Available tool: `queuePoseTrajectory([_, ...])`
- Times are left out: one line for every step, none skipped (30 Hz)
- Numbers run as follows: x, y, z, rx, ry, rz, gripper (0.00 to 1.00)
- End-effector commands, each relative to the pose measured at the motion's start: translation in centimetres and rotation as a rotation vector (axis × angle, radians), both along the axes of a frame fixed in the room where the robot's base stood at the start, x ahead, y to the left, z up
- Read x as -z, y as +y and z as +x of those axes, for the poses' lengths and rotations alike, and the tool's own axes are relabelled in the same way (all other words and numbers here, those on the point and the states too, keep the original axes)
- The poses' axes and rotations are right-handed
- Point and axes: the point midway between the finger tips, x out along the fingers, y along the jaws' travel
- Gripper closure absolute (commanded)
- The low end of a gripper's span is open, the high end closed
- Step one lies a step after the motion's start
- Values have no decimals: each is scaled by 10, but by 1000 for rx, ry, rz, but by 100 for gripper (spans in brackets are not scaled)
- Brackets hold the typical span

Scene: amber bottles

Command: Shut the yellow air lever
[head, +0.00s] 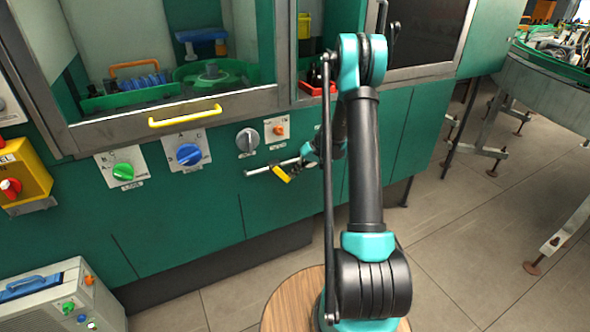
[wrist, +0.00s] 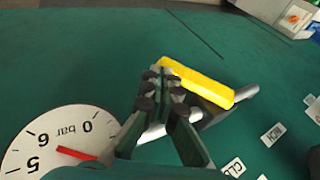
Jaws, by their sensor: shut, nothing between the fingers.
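The yellow air lever (head: 281,173) sits on a metal pipe (head: 258,171) that sticks out along the green cabinet front, in the head view. It is tilted, its length slanting down and right. In the wrist view the yellow lever (wrist: 200,82) lies just beyond and right of my fingertips, over the grey pipe and valve body (wrist: 240,93). My gripper (wrist: 163,88) is shut and empty, its tips close to the lever's near end. I cannot tell whether they touch it. In the head view my arm hides most of the gripper.
A pressure gauge (wrist: 62,128) with a red needle is close on the left in the wrist view. The cabinet front carries a green knob (head: 123,171), a blue knob (head: 188,154) and a grey knob (head: 247,140). A yellow bar handle (head: 185,116) juts out above.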

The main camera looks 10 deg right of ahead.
Motion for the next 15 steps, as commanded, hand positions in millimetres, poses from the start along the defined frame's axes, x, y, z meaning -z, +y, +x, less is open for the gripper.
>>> queuePoseTrajectory([4, 2, -1, -1, -1, 0, 100])
queuePoseTrajectory([6, 3, -1, -1, -1, 0, 100])
queuePoseTrajectory([8, 4, -1, -1, -1, 0, 100])
queuePoseTrajectory([10, 5, -2, -2, -1, 0, 100])
queuePoseTrajectory([12, 7, -2, -2, -1, 0, 100])
queuePoseTrajectory([15, 8, -2, -2, 0, -1, 100])
queuePoseTrajectory([16, 9, -3, -2, 0, -1, 100])
queuePoseTrajectory([18, 10, -3, -2, 0, -1, 100])
queuePoseTrajectory([20, 12, -4, -2, 0, -1, 100])
queuePoseTrajectory([21, 13, -4, -2, 0, -1, 100])
queuePoseTrajectory([22, 14, -5, -1, 0, 0, 100])
queuePoseTrajectory([24, 15, -5, -1, 0, 0, 100])
queuePoseTrajectory([25, 17, -6, -1, 0, 0, 100])
queuePoseTrajectory([27, 18, -6, -1, 0, 0, 100])
queuePoseTrajectory([28, 19, -6, -1, 1, 0, 100])
